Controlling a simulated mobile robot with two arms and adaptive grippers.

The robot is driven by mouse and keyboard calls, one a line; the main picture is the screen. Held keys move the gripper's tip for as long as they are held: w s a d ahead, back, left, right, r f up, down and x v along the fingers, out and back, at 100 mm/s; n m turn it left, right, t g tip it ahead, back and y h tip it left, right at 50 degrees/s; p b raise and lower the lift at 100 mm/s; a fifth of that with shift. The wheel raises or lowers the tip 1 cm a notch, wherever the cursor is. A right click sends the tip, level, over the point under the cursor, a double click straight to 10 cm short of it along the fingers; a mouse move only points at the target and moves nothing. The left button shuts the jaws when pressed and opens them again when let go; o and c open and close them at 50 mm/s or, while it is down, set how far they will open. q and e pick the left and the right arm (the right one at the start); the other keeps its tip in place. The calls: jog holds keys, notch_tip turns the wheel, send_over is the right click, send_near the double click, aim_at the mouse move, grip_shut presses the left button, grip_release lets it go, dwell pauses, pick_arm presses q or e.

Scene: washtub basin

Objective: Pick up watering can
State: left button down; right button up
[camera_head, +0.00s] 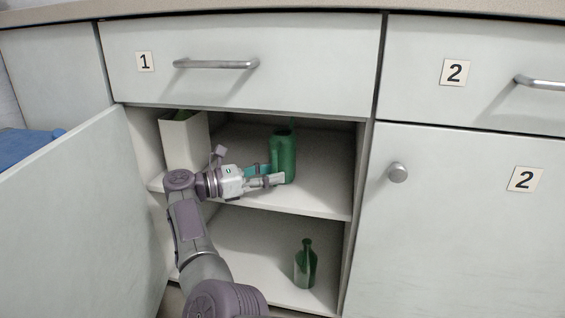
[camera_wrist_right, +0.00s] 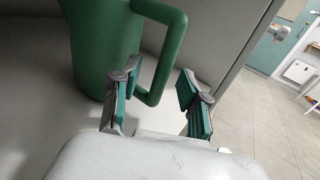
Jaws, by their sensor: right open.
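The green watering can (camera_head: 284,155) stands upright on the upper shelf of the open cabinet. In the right wrist view its body (camera_wrist_right: 100,45) fills the upper left and its looped handle (camera_wrist_right: 174,52) reaches toward the right. My right gripper (camera_head: 267,176) is beside the can at its lower part. In the wrist view the two teal-padded fingers (camera_wrist_right: 158,88) are apart, and the lower part of the handle shows in the gap between them. I cannot tell whether a finger touches it. My left gripper is not in view.
A white box (camera_head: 184,143) stands at the left of the upper shelf (camera_head: 318,195). A green bottle (camera_head: 305,265) stands on the lower shelf. The open cabinet door (camera_head: 85,210) is on the left. Drawer 1 (camera_head: 240,85) is shut above, and door 2 (camera_head: 450,220) is shut on the right.

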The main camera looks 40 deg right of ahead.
jog(key=shift+s+d, duration=0.2)
jog(key=shift+d, duration=0.45)
grip_shut()
jog(key=shift+r, duration=0.15)
